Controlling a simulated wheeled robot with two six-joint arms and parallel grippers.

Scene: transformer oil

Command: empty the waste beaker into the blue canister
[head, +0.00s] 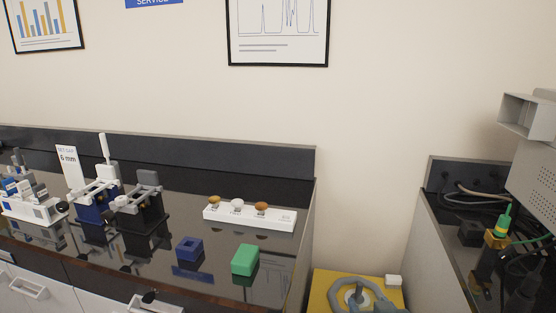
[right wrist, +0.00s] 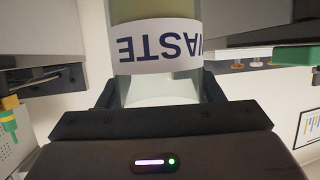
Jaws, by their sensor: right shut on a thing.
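The waste beaker (right wrist: 155,47) shows in the right wrist view as a clear cylinder with a white WASTE label, upside down in that picture. The surroundings are also inverted there, so the beaker looks about upright. Yellowish liquid (right wrist: 152,10) shows at its label-side end. The part between the fingers looks clear and pale. My right gripper (right wrist: 158,92) is shut on the beaker, one dark finger on each side. In the head view I cannot make out the beaker or either gripper. I see no blue canister in these frames.
The dark bench at left holds fixtures (head: 138,205), a blue block (head: 189,249), a green block (head: 245,260) and a white rack (head: 250,217). A yellow unit with a grey ring (head: 320,292) stands between the benches. Cables (head: 470,195) and equipment occupy the right bench.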

